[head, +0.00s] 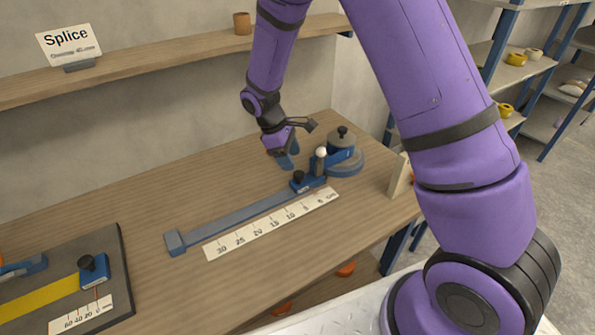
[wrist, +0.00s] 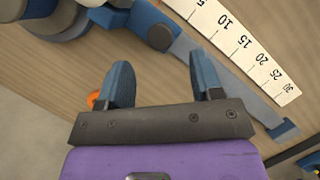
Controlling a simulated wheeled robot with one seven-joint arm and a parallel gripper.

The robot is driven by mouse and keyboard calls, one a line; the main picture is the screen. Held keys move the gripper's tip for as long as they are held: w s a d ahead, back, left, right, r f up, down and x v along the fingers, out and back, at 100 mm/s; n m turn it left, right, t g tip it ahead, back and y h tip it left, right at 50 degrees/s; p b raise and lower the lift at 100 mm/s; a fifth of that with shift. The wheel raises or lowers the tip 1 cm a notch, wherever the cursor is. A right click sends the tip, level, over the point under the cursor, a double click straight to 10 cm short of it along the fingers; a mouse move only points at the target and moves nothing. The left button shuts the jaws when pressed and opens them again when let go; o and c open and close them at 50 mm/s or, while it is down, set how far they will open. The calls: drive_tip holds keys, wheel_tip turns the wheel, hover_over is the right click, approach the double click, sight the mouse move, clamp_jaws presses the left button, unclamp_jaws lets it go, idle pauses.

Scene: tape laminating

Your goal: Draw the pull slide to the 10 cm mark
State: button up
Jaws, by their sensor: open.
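The pull slide (head: 308,184) is a small blue block with a black knob, at the right end of a grey rail (head: 235,216). A white ruler (head: 268,224) lies along the rail's front, numbered from 30 at left down to low numbers and "cm" at right. The slide stands by the low-number end; its exact reading cannot be told. My gripper (head: 287,162) is open and empty, above and behind the slide. In the wrist view its two blue fingers (wrist: 161,66) are spread, with the slide (wrist: 148,22) beyond them, apart from it.
A blue tape dispenser (head: 345,160) with a black knob stands at the rail's right end; a white ball (head: 321,153) is close by the slide. A dark mat (head: 119,262) with a second blue fixture (head: 93,272) is at left. A shelf (head: 150,62) runs behind.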

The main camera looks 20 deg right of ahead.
sight(299, 173)
drive_tip(key=x, duration=0.6)
clamp_jaws()
drive_tip(key=a, duration=0.3)
drive_tip(key=s+a, duration=0.1)
drive_tip(key=a, duration=0.2)
drive_tip(key=s+a, duration=0.1)
drive_tip(key=a, duration=0.2)
drive_tip(key=shift+a, duration=0.4)
unclamp_jaws()
drive_tip(key=shift+r, duration=0.1)
